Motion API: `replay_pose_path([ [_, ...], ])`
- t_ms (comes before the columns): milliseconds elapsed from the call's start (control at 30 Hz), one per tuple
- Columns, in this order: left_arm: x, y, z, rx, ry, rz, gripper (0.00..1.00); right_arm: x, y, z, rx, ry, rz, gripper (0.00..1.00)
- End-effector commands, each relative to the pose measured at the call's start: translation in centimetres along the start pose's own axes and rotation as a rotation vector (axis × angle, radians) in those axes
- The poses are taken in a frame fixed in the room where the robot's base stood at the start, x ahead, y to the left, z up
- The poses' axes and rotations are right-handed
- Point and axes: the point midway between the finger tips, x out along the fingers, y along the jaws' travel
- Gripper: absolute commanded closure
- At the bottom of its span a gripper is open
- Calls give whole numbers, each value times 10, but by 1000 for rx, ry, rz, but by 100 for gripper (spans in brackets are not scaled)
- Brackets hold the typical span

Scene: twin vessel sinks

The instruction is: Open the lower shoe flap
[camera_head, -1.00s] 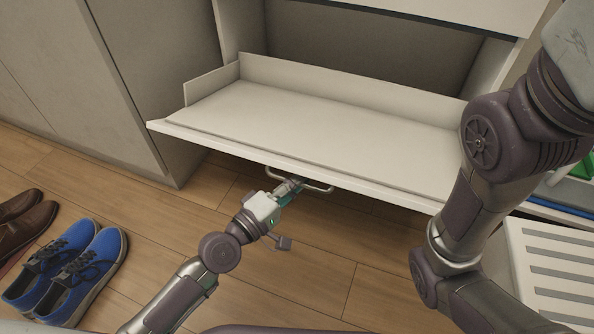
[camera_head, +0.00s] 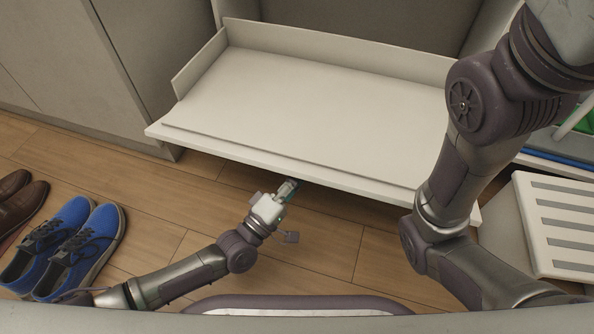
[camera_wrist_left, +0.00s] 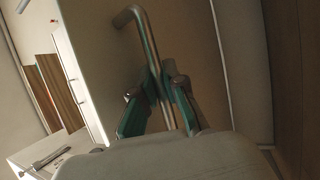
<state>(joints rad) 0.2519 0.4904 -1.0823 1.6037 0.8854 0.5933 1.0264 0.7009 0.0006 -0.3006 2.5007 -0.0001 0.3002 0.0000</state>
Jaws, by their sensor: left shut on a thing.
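The lower shoe flap (camera_head: 310,105) is white and tilted far open, with its inner face turned up and a raised lip along its sides. My left gripper (camera_head: 290,185) is at the middle of the flap's front edge, partly under it. In the left wrist view, my left gripper's teal-padded fingers (camera_wrist_left: 160,82) are shut around the metal bar handle (camera_wrist_left: 146,35). The handle is hidden under the flap in the head view. My right arm reaches across the right side of the head view, but its gripper is out of view.
Blue shoes (camera_head: 68,245) and brown shoes (camera_head: 20,205) stand on the wooden floor at left. A grey cabinet (camera_head: 90,75) is beside the flap. A white slatted piece (camera_head: 565,225) stands at right. Floor in front of the flap is clear around my left arm.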

Motion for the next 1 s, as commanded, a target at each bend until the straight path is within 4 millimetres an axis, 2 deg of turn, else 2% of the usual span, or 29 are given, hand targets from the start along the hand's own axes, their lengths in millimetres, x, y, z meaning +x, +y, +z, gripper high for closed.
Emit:
replay_pose_path([
  [433, 0, 1, 2, 1, 1, 13, 100, 0, 0, 0, 0, -1, 0, 100],
  [467, 0, 1, 2, 1, 1, 13, 86, -1, 0, 0, -1, -1, 0, 100],
  [600, 0, 0, 1, 1, 1, 12, 63, -1, 0, 0, -1, -2, 0, 100],
  [1000, -1, 0, 0, 2, 2, 10, 63, -2, 1, 2, 0, -7, 5, 100],
])
